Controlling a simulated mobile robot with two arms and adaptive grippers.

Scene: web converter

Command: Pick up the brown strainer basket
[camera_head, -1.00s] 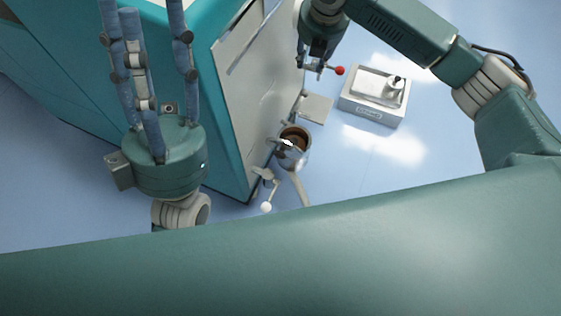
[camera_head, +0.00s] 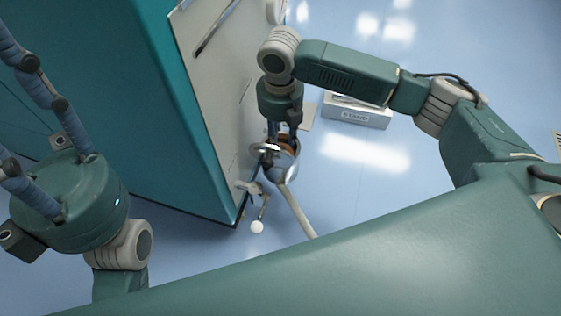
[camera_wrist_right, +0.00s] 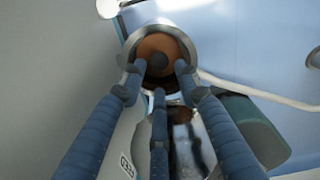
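The brown strainer basket (camera_wrist_right: 160,48) sits inside a round metal housing (camera_wrist_right: 186,28) low beside the machine. In the head view, a little of the basket (camera_head: 288,146) shows behind my right fingers. My right gripper (camera_wrist_right: 158,80) points down at the basket, its three fingers spread and their tips at its near side. It also shows in the head view (camera_head: 284,133) above the housing. I cannot tell whether the fingertips touch the basket. My left gripper (camera_head: 22,115) is open and empty at the left edge, its fingertips partly out of view.
A teal machine with a grey side panel (camera_head: 205,75) stands just left of the housing. A lever with a white ball knob (camera_head: 257,227) is below the housing. A pale pipe (camera_head: 295,212) runs down from it. A grey box (camera_head: 357,113) is behind my right arm. Floor to the right is clear.

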